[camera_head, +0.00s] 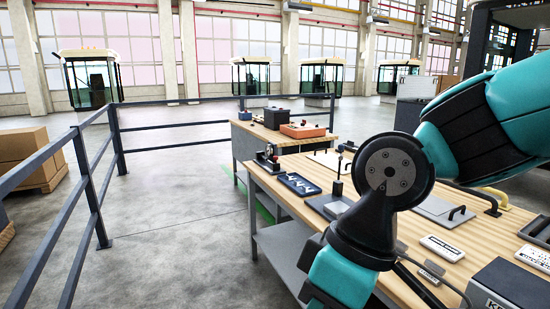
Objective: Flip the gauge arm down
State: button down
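My teal and black arm fills the right side of the head view and hides part of the workbench (285,202). My gripper is not in view. A small dark stand with a round dial-like part and a bit of red (268,158) is at the bench's far left corner; it may be the gauge. It is too small to tell how its arm lies. A thin upright lever with a dark knob (338,168) rises from a grey plate, left of my arm joint. I cannot tell which of these is the gauge arm.
A dark tray with light tools (298,184) lies near the bench's left edge. Several handled plates, a yellow handle (495,198), a white label block (442,248) and a grey box (515,288) are at right. A blue-grey railing (92,190) borders open floor at left.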

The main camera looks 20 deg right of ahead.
aim_at(341, 147)
jog(key=i, duration=2.55)
jog(key=z, duration=1.3)
